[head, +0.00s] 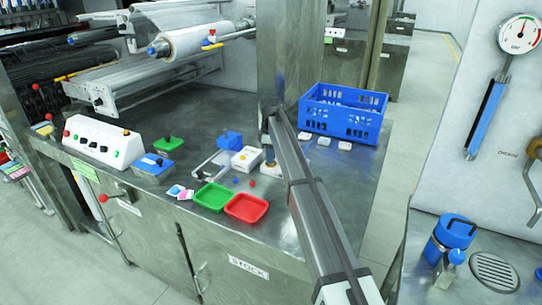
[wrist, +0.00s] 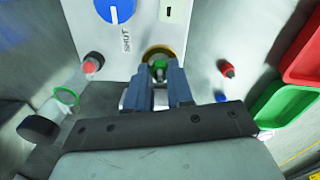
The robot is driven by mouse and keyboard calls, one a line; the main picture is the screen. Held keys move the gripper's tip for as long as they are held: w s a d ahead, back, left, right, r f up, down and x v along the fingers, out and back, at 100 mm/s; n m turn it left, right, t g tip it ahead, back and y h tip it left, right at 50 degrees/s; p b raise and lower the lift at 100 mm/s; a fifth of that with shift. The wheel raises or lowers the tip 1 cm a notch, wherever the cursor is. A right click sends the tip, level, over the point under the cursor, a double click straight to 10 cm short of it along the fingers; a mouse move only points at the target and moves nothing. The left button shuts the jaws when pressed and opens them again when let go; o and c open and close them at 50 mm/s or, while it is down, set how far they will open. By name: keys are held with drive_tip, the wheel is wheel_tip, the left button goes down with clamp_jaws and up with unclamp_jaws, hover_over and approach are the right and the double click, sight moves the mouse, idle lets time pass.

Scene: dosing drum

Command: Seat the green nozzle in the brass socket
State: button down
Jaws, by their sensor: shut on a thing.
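In the wrist view my gripper (wrist: 160,84) is shut on the green nozzle (wrist: 160,66), which shows between the fingertips. The brass socket (wrist: 158,51) is a ring on the pale housing, directly beyond the nozzle. The nozzle overlaps the ring in the picture. I cannot tell whether its tip is inside the socket or just in front of it. The fingers hide the nozzle's lower part. In the head view my arm covers the gripper, nozzle and socket.
A blue knob (wrist: 116,8) marked SHUT sits above the socket. Red-tipped pieces (wrist: 92,63) and (wrist: 228,69) flank my gripper. A green tray (head: 213,196) and a red tray (head: 246,208) lie at the bench's front. A blue crate (head: 345,112) stands behind.

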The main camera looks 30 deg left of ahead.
drive_tip(key=shift+s+f, duration=0.1)
drive_tip(key=shift+f, duration=0.55)
idle(1.0)
